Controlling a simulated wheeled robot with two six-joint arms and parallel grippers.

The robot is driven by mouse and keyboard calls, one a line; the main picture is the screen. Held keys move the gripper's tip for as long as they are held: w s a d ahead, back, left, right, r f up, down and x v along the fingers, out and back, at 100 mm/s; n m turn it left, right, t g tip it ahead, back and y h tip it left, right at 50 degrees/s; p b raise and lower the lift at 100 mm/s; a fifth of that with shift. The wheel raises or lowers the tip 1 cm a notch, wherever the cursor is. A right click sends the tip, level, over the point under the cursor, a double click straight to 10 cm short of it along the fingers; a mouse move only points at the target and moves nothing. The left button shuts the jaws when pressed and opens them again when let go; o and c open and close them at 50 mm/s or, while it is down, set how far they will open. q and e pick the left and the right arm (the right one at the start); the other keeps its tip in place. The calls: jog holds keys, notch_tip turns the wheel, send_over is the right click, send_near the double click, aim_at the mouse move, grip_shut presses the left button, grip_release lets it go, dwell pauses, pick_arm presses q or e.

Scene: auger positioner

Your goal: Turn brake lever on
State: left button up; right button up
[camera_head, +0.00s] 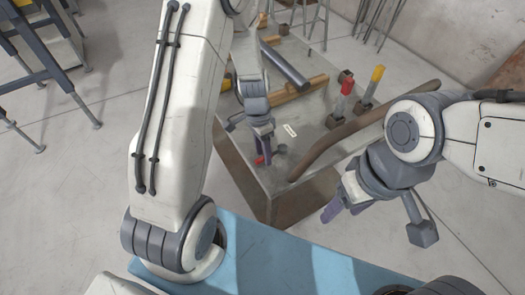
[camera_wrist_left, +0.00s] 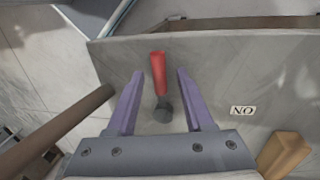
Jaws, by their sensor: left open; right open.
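The brake lever has a red handle (camera_wrist_left: 158,72) and a dark round pivot (camera_wrist_left: 163,112). It lies near the edge of a grey metal panel. In the head view its red handle (camera_head: 260,160) shows partly beside my left gripper (camera_head: 264,156). In the left wrist view my left gripper (camera_wrist_left: 160,76) is open, with one purple finger on each side of the handle; I cannot tell whether either touches it. A white ON label (camera_wrist_left: 242,110) is right of the lever, upside down. My right gripper (camera_head: 338,208) is open and empty, right of the panel's near corner.
A blue surface (camera_head: 300,262) is in front. Grey trestles (camera_head: 40,60) stand at far left.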

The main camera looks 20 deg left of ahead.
pick_arm(q)
grip_shut()
jog(key=shift+w, duration=0.1)
dwell(1.2)
